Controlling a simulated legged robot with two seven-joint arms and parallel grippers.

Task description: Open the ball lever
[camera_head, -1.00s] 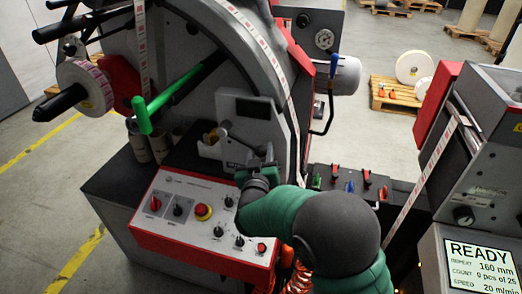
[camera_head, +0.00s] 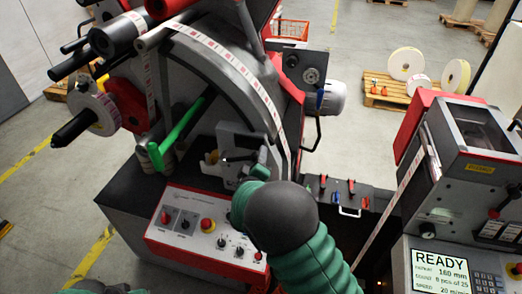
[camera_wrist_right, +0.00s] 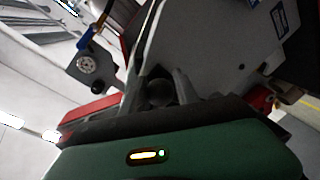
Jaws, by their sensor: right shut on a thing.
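The ball lever (camera_head: 238,157) is a dark arm on the grey plate bracket at the front of the rewinder, above the red-edged control panel. My right gripper (camera_head: 260,164) is at the lever's right end, largely hidden behind my green and dark grey arm. In the right wrist view a dark round ball (camera_wrist_right: 159,92) sits between the two grey fingers of my right gripper (camera_wrist_right: 160,88), which is shut on it. My left gripper is out of view; only a green piece of my own arm shows at the bottom left.
The control panel (camera_head: 205,235) with knobs and a red button lies just below the lever. A green bar (camera_head: 180,135) sticks out to the left. A small switch box (camera_head: 337,190) and the READY display (camera_head: 440,270) stand to the right.

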